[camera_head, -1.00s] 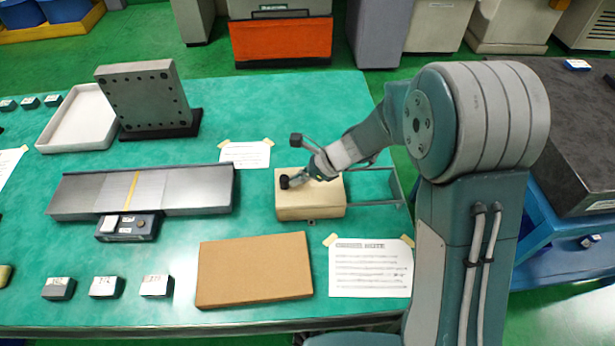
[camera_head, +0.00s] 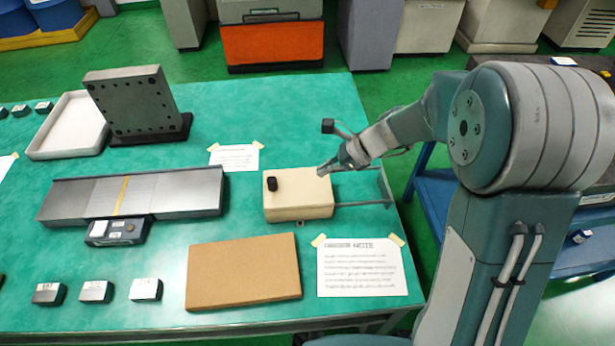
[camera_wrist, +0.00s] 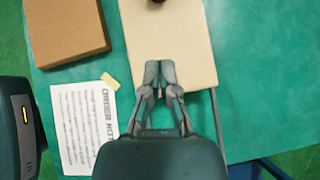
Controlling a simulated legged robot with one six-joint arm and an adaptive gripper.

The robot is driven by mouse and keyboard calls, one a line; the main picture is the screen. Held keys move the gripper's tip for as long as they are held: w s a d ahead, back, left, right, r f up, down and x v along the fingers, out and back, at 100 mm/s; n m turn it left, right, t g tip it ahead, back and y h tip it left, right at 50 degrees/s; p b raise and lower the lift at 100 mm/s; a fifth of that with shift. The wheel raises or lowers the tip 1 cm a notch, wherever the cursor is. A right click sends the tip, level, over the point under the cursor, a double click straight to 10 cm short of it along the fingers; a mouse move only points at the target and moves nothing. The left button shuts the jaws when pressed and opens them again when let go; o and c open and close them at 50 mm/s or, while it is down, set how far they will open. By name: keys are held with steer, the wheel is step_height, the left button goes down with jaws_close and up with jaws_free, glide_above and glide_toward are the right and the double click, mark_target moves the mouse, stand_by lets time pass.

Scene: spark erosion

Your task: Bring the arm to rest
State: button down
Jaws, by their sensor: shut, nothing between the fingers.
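My gripper (camera_head: 324,172) is above the right end of the cream box (camera_head: 298,206) on the green table. It is empty. The wrist view shows my gripper (camera_wrist: 159,72) with its fingertips close together over the edge of the cream box (camera_wrist: 185,35). A small black piece (camera_head: 272,184) sits on the left part of the box top, apart from the fingers. It also shows at the top edge of the wrist view (camera_wrist: 157,1).
A cardboard-brown slab (camera_head: 243,271) and a printed note (camera_head: 359,268) lie in front of the box. A metal plate with a yellow stripe (camera_head: 140,194) is at left. A drilled block (camera_head: 133,103) stands behind it. Small labelled blocks (camera_head: 96,291) line the front left.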

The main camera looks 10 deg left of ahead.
steer(key=shift+d+r, duration=0.25)
steer(key=shift+r, duration=0.25)
steer(key=shift+d+r, duration=0.2)
steer(key=shift+r, duration=0.3)
steer(key=s+d+r+n+t+h, duration=0.3)
steer(key=s+d+r+n, duration=0.3)
steer(key=s, duration=0.4)
steer(key=s+d+r+n+t+h, duration=0.3)
steer(key=s+d+r+n+h, duration=0.3)
steer(key=s+d+n, duration=0.3)
steer(key=s+r+n, duration=0.1)
steer(key=n, duration=0.1)
steer(key=shift+s+d+r+n, duration=0.2)
steer(key=shift+s+r+n, duration=0.1)
steer(key=shift+s, duration=0.1)
